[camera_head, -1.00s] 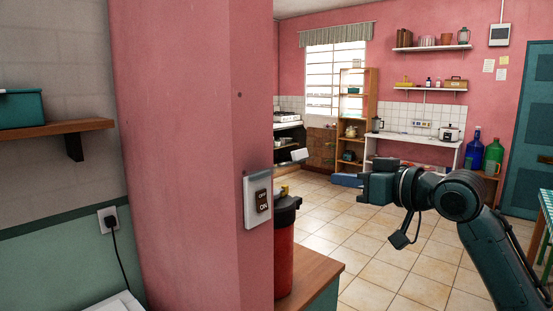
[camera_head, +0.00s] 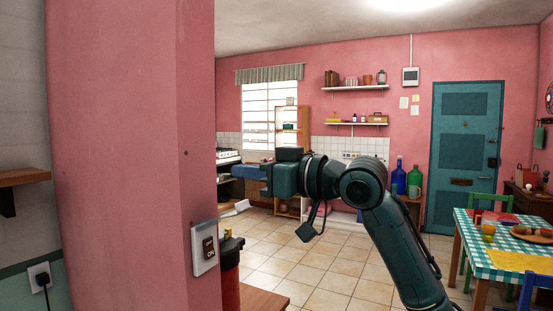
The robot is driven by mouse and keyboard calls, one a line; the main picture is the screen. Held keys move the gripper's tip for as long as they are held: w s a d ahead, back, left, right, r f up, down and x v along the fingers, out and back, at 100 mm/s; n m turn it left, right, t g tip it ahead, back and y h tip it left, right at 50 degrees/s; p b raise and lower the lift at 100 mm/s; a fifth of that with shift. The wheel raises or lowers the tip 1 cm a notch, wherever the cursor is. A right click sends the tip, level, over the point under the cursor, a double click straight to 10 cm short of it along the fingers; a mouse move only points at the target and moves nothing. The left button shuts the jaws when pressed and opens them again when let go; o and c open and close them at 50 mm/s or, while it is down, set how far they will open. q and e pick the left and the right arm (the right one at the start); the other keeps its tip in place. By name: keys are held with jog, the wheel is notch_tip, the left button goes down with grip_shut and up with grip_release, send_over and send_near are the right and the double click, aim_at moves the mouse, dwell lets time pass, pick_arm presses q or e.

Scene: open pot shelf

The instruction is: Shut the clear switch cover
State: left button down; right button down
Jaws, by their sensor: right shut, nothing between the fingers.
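The switch (camera_head: 208,250) sits in a white plate on the right face of the pink pillar, low in the head view. A pale piece, which seems to be the raised clear cover (camera_head: 238,207), juts out to the upper right of the plate. The clear part itself is hard to make out, so its exact angle cannot be told. My right gripper (camera_head: 262,179) is shut and empty. It appears above and to the right of the switch, apart from the plate. My left gripper is not in view.
A red bin with a dark lid (camera_head: 232,258) stands beside the pillar, by a wooden counter top (camera_head: 262,303). The pink pillar (camera_head: 120,150) fills the left. A checkered table (camera_head: 485,255) stands at the right. Tiled floor lies open between.

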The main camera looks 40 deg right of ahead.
aim_at(225, 215)
jog(key=f, duration=0.3)
jog(key=shift+s+f, duration=0.35)
jog(key=shift+f, duration=0.05)
